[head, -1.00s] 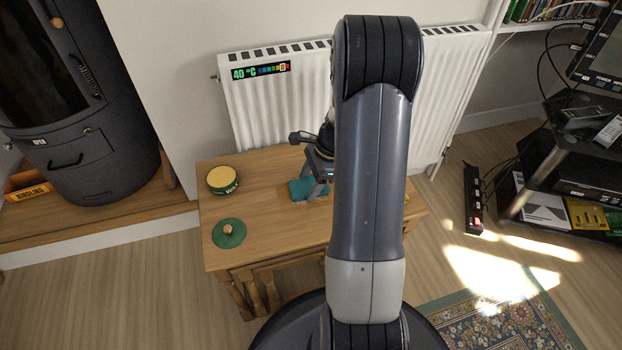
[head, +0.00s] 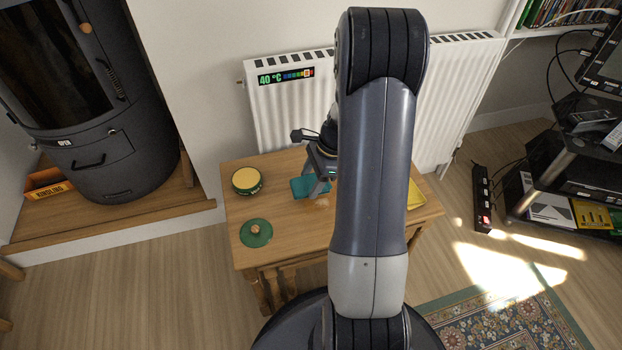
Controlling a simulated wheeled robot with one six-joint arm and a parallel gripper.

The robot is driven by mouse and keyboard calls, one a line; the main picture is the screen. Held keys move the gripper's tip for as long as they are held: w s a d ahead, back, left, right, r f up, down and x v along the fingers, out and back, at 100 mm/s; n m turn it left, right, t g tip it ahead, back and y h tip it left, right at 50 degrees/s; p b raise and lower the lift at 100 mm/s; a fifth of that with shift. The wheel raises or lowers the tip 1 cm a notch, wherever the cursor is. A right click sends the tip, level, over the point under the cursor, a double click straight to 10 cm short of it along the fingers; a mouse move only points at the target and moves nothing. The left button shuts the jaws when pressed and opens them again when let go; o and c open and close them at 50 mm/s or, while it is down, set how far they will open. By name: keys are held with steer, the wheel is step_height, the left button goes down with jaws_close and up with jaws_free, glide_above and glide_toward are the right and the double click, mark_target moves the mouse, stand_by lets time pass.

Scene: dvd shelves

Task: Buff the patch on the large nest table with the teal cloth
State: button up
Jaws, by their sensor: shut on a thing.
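The large nest table (head: 290,232) is wooden and stands in front of the radiator. The teal cloth (head: 303,188) lies at about the middle of its top. My gripper (head: 318,185) points down and is shut on the cloth, at the cloth's right part. A small pale patch (head: 319,203) shows on the wood just in front of and to the right of the cloth. My arm hides part of the table's right half.
A green tin with yellow contents (head: 247,181) and a green lid with a knob (head: 256,233) are on the table's left. A yellow item (head: 415,195) lies at the right end. The white radiator (head: 285,115) stands close behind.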

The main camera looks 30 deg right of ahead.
mark_target(304, 183)
steer(key=shift+r+p, duration=1.65)
steer(key=shift+r, duration=0.5)
